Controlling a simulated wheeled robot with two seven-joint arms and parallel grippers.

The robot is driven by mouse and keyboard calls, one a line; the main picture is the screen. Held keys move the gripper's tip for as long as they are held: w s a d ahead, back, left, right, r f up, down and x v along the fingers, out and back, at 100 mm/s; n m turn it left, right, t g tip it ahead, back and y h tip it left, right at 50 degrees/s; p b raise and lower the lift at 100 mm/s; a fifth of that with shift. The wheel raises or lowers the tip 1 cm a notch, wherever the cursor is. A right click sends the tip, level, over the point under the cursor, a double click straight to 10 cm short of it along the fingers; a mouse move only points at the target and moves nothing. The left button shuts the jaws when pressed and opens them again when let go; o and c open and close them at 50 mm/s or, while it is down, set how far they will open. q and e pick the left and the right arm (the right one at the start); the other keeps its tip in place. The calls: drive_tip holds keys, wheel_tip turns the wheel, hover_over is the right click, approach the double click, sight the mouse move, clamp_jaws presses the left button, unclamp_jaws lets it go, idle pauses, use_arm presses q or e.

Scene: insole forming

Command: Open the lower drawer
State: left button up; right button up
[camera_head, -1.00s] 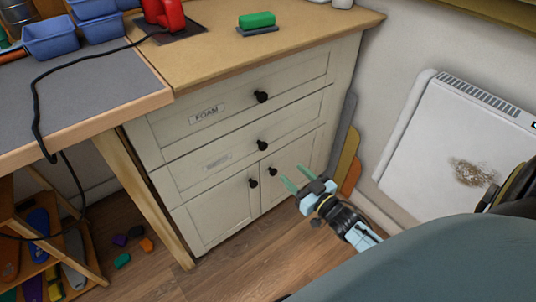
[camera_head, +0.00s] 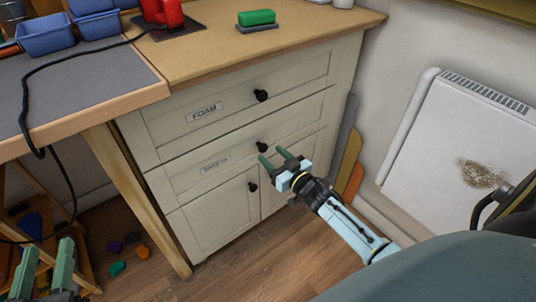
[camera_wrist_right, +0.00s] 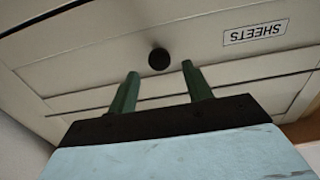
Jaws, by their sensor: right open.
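The lower drawer (camera_head: 220,170) is closed in the white cabinet, below the drawer labelled FOAM (camera_head: 228,113). Its label reads SHEETS in the right wrist view (camera_wrist_right: 256,32). Its round black knob (camera_head: 262,147) also shows in the right wrist view (camera_wrist_right: 159,59). My right gripper (camera_head: 272,159) is open and empty, with its green fingers pointing at the knob from just in front. In the right wrist view the knob lies beyond the fingertips, between their lines and nearer the left finger. My left gripper (camera_head: 45,262) is at the bottom left, apart from the cabinet, its fingers spread.
Cupboard doors with a black knob (camera_head: 252,187) are under the lower drawer. A white heater (camera_head: 455,150) is on the right wall. A table leg (camera_head: 135,195) stands left of the cabinet. Colored scraps (camera_head: 117,267) lie on the floor.

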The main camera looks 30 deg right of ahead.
sight(264, 148)
drive_tip(key=shift+w+a+b, duration=0.1)
drive_tip(key=shift+w+b, duration=0.25)
drive_tip(key=shift+w, duration=0.75)
use_arm(q)
drive_tip(key=shift+s+d+r+t+h, duration=0.1)
drive_tip(key=shift+s+r+t+h, duration=0.15)
drive_tip(key=shift+r+t, duration=0.45)
drive_tip(key=shift+s+d+r+t+h, duration=0.15)
drive_tip(key=shift+r+t, duration=0.3)
drive_tip(key=shift+r, duration=0.5)
drive_tip(key=shift+s+d+r+t+h, duration=0.15)
drive_tip(key=shift+r+t+h, duration=0.15)
drive_tip(key=shift+r+t, duration=0.4)
use_arm(e)
drive_tip(key=shift+w, duration=0.4)
use_arm(q)
drive_tip(key=shift+a+r, duration=0.1)
drive_tip(key=shift+r, duration=0.05)
use_arm(e)
clamp_jaws()
